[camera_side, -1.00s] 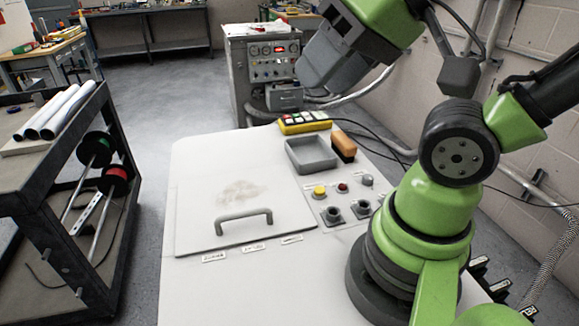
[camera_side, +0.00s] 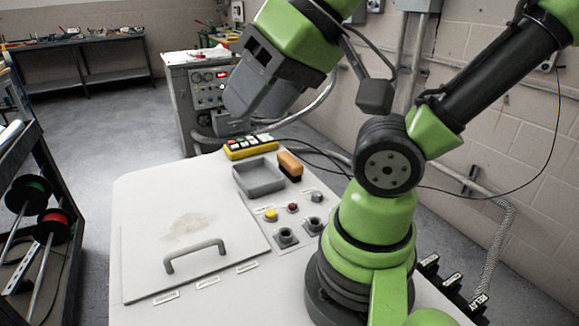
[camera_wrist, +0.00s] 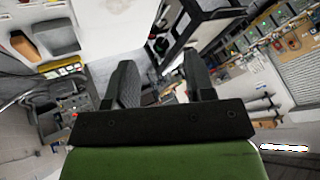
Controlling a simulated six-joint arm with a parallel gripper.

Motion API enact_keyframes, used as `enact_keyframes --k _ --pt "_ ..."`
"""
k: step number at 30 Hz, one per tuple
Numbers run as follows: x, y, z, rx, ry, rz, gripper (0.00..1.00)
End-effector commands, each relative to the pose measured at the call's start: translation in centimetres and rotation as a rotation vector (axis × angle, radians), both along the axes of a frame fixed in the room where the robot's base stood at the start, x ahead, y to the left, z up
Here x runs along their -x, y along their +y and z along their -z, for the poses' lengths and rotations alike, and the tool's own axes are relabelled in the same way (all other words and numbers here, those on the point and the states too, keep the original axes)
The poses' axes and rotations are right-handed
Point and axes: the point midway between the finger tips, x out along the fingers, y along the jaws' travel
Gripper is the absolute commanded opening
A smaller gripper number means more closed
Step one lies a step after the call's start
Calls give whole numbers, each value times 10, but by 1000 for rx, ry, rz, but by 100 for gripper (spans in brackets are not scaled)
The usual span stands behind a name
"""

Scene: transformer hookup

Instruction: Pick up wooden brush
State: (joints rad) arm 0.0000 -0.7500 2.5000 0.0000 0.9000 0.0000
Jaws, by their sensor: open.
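The wooden brush (camera_side: 290,165) has an orange-brown wooden top and dark bristles. It stands on the white worktop beside the right side of the grey tray in the side view. In the wrist view the brush (camera_wrist: 24,45) shows near the upper left edge, well left of the fingers. My gripper (camera_wrist: 160,76) is open, with nothing between its two dark fingers. In the side view my gripper (camera_side: 234,124) hangs high and apart from the brush; its fingers are hard to make out there.
A grey tray (camera_side: 259,182) and a yellow button box (camera_side: 250,148) are close to the brush. Knobs and two dark sockets (camera_side: 287,237) lie nearer my base. A lid with a handle (camera_side: 194,254) covers the worktop's left. A shelf cart (camera_side: 40,215) stands left.

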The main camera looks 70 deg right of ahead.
Motion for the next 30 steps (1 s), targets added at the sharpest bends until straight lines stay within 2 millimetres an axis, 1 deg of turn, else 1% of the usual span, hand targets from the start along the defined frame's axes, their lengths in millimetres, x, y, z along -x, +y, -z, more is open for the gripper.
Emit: enact_keyframes --k 5,8,11,14,15,17,18,20,22,23,24,26,27,29,30 --pt "0 0 0 1 0 0 49" --pt "-7 -4 -2 11 14 14 49" --pt "-25 -16 -5 35 51 50 49" --pt "-52 -39 -6 70 110 100 49" --pt "-64 -50 -5 82 138 123 49" --pt "-81 -70 -2 101 178 153 49" --pt "-91 -85 2 111 205 172 49" --pt "-104 -108 10 123 247 199 49" --pt "-117 -136 23 131 297 230 49" --pt "-122 -149 30 134 319 242 49" --pt "-127 -167 39 134 348 259 49" --pt "-131 -194 56 134 392 281 49" --pt "-132 -212 68 131 422 296 49" --pt "-131 -239 88 125 464 317 49" --pt "-129 -257 103 119 492 330 49"
